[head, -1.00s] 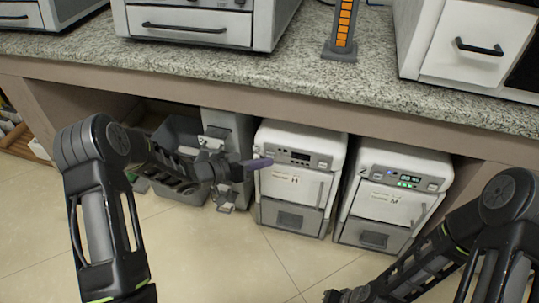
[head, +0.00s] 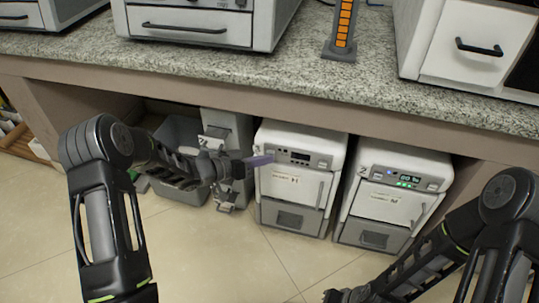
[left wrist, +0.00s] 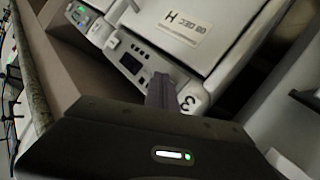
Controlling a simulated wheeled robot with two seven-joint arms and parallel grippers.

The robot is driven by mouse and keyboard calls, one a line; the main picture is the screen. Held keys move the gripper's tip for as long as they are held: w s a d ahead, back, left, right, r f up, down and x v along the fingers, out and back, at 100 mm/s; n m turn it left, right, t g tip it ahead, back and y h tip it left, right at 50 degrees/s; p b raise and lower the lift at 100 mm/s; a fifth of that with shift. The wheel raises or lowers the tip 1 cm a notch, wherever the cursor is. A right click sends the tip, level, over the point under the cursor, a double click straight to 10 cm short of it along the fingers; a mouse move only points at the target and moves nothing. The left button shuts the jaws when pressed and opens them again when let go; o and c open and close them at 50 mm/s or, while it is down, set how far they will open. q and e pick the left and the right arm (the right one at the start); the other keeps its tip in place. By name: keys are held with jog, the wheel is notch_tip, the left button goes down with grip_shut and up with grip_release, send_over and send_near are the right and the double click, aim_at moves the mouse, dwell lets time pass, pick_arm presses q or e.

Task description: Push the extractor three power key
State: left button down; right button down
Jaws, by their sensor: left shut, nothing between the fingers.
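Extractor three (head: 292,185) is the left of two white units under the counter. Its front panel has a dark display (head: 299,157). In the left wrist view its number 3 (left wrist: 188,103) shows beside my fingers, and its panel (left wrist: 140,66) lies just beyond them. My left gripper (head: 262,160) is shut and empty, its purple-grey fingertips at the left end of that panel. The fingers cover part of the panel, so the power key cannot be made out. I cannot tell whether they touch it. My right gripper (head: 345,296) is low at the bottom edge, its fingers unclear.
A second white unit (head: 392,208) with a lit green display stands to the right. A grey bin (head: 180,190) and a grey box stand left of extractor three. The granite counter (head: 270,75) overhangs them. The tiled floor in front is clear.

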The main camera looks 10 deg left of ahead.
pick_arm(q)
jog(key=shift+s+p, duration=0.3)
jog(key=shift+s, duration=0.35)
jog(key=shift+s, duration=0.1)
jog(key=shift+s+a+p, duration=0.15)
jog(key=shift+s+p, duration=0.3)
jog(key=shift+s, duration=1)
jog(key=shift+s+a+p, duration=0.1)
jog(key=shift+s+p, duration=0.3)
jog(key=shift+s, duration=1.05)
